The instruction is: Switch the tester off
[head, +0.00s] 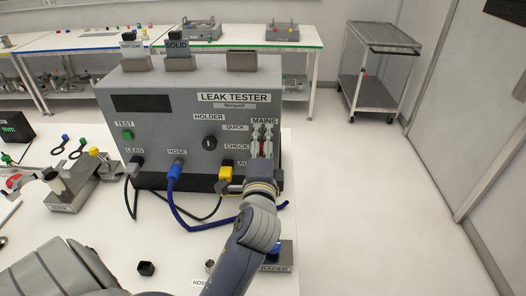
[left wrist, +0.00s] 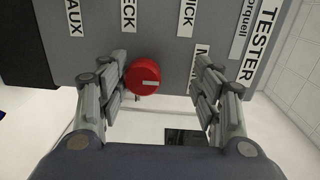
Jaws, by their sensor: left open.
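The grey leak tester (head: 210,95) stands on the white bench, its front panel facing me. A red round knob (left wrist: 142,76) with a short white mark shows on that panel in the left wrist view, near the partly covered MAINS label. My right gripper is not in view.
A blue hose plug (head: 175,170), a yellow plug (head: 226,173) and a grey lead (head: 133,168) connect along the panel's lower edge, with cables beneath. A metal fixture (head: 75,190) stands at left. A small black nut (head: 146,268) lies in front. A trolley (head: 375,70) stands behind on open floor.

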